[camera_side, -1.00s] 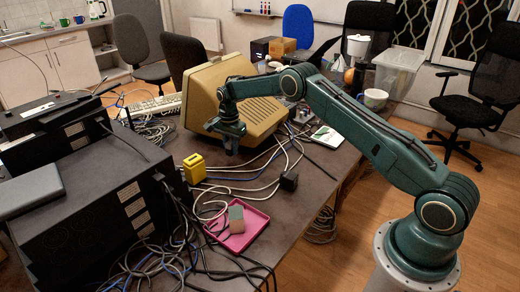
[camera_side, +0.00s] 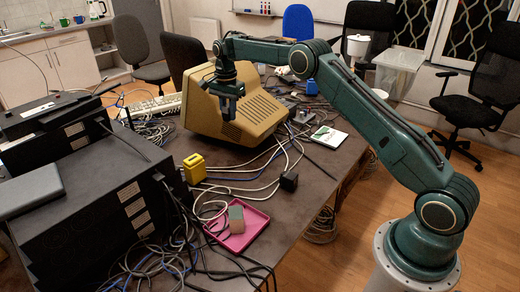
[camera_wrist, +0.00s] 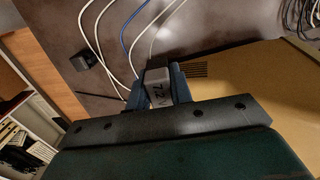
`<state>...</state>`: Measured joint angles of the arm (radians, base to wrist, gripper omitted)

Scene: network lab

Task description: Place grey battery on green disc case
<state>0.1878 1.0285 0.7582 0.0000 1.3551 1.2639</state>
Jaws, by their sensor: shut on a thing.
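My gripper (camera_side: 229,112) is raised in front of the beige monitor (camera_side: 250,115) in the side view. In the wrist view my gripper (camera_wrist: 158,90) is shut on the grey battery (camera_wrist: 159,92), a grey block with "72V" printed on it. The battery is hard to make out between the fingers in the side view. The green disc case (camera_side: 328,137), with a pale, patterned face and green edge, lies flat on the table, right of the monitor and of my gripper, apart from both.
Loose cables (camera_side: 262,170) run over the table below my gripper. A yellow block (camera_side: 195,168), a black adapter (camera_side: 289,181) and a pink tray (camera_side: 254,222) with a grey-green block (camera_side: 236,219) stand nearer the camera. Black boxes (camera_side: 95,205) fill the left side.

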